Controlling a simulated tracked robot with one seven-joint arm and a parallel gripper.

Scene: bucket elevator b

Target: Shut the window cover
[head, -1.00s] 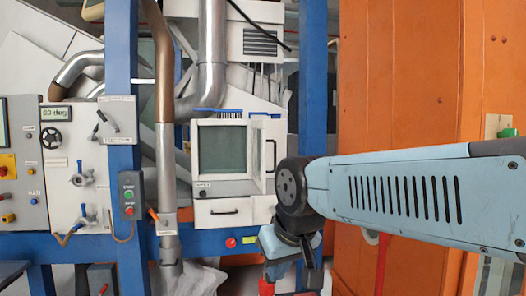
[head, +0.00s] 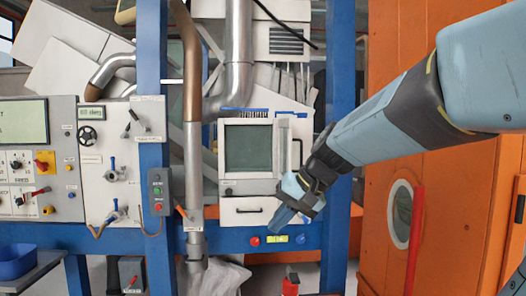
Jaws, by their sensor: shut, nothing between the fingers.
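The window (head: 248,148) is a dark green-grey pane in a white frame on the white machine housing at mid picture. A narrow white panel with a dark handle (head: 298,152) stands along the window's right side. It looks like the window cover, swung open and seen nearly edge-on, and the pane is uncovered. My gripper (head: 281,216) is just below and left of that panel's lower end, in front of the housing, pointing down and left. Its fingers are shut and empty. I cannot tell its depth gap to the housing.
A drawer front with a handle (head: 248,211) is under the window. A blue beam with a red button (head: 255,241) runs below. A metal pipe (head: 193,150) stands left and a blue post (head: 340,80) right.

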